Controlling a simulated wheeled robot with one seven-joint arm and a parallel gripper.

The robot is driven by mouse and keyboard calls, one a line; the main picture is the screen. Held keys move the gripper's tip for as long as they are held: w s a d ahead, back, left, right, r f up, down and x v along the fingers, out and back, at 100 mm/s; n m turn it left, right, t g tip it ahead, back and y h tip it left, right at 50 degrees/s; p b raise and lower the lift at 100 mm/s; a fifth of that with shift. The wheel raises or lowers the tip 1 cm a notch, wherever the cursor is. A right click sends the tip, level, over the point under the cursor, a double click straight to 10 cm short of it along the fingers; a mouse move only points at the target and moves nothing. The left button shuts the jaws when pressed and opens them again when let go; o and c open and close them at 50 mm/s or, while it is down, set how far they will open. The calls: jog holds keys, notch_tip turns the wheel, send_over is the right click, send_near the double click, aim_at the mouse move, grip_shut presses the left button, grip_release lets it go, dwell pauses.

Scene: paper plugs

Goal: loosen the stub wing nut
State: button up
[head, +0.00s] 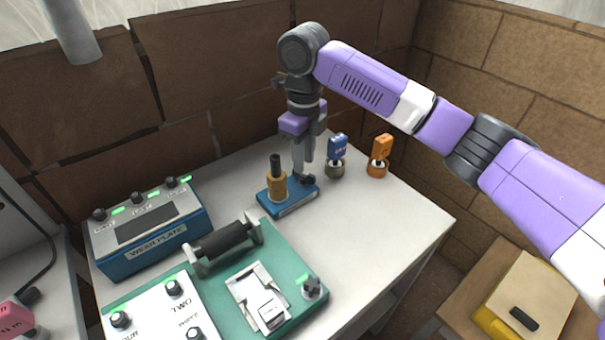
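A blue block (290,205) with a pale label on its front stands on the table. A brass-coloured post (277,185) with a black top rises upright from its left part. My gripper (304,176) points down over the right end of this block, just right of the post. A small dark piece (308,180) shows at the fingertips; I cannot tell whether it is the wing nut or part of the fingers. The fingers overlap in this view, so their opening and any contact are unclear.
Blue-tagged (337,146) and orange-tagged (381,148) plugs stand just right of my gripper. A green device (285,250) with a black roller and a dark knob (312,286) fills the front. A blue control box (148,238) stands left. The table's right part (400,220) is clear.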

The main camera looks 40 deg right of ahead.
aim_at(304, 177)
jog(key=shift+f+b, duration=1.15)
jog(key=shift+f, duration=0.55)
grip_shut()
grip_release()
jog(key=shift+r, duration=0.15)
